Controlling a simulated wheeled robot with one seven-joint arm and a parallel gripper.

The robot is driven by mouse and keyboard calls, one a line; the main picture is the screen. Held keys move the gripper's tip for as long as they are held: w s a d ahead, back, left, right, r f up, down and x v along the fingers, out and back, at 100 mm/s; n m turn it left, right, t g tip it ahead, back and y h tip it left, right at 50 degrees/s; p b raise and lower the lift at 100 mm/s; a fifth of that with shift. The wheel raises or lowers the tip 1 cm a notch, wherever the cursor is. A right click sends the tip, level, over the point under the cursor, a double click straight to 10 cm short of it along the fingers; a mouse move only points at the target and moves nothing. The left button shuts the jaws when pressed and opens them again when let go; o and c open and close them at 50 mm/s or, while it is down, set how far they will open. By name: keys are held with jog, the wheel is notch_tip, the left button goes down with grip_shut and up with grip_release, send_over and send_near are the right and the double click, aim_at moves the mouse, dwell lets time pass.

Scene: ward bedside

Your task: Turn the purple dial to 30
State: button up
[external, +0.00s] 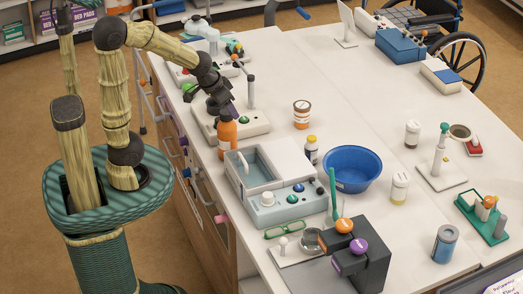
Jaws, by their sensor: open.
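A round purple knob (358,246) with a pale mark sits on a dark grey block (375,268) at the front of the table. Its scale and setting are too small to read. My gripper (220,108) is open, far from this knob, toward the back left. It points down over a white device (244,124) with a grey post. A small purple patch (229,109) shows right beside the fingers; I cannot tell whether it is a dial. The fingers partly hide that device, and contact cannot be judged.
An orange bottle (227,134) stands close below my gripper. An orange knob (344,226) is beside the purple one.

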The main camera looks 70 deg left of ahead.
jog(key=w+a+r+n+t+y+b, duration=0.2)
jog(key=a+t+b, duration=0.15)
jog(key=a, duration=0.45)
jog(key=w+a+r+n+t+y+b, duration=0.2)
jog(key=a+y+b, duration=0.15)
jog(key=a, duration=0.45)
jog(key=w+a+r+n+t+y+b, duration=0.1)
jog(key=w+a+r+n+t+b, duration=0.15)
jog(key=a+b, duration=0.4)
jog(key=s+a+r+t+y+b, duration=0.1)
jog(key=s+a+r+t+b, duration=0.3)
jog(key=a, duration=0.3)
jog(key=s+a+r+t+y+b, duration=0.1)
jog(key=s+a+t+b, duration=0.1)
jog(key=s+a+b, duration=0.3)
jog(key=s+d+f+m+h+b, duration=0.1)
jog(key=s+f+m+h+b, duration=0.15)
jog(key=s+f+b, duration=0.4)
jog(key=s+d+f+m+g+h+b, duration=0.15)
jog(key=s+h+b, duration=0.25)
jog(key=s, duration=0.6)
jog(key=s+d+f+m+t+h+b, duration=0.1)
jog(key=s+d+f+m+h+b, duration=0.25)
jog(key=s, duration=0.55)
notch_tip(320, 180, down, 33)
jog(key=a+n, duration=0.2)
jog(key=shift+w+b, duration=0.3)
jog(key=shift+w, duration=0.1)
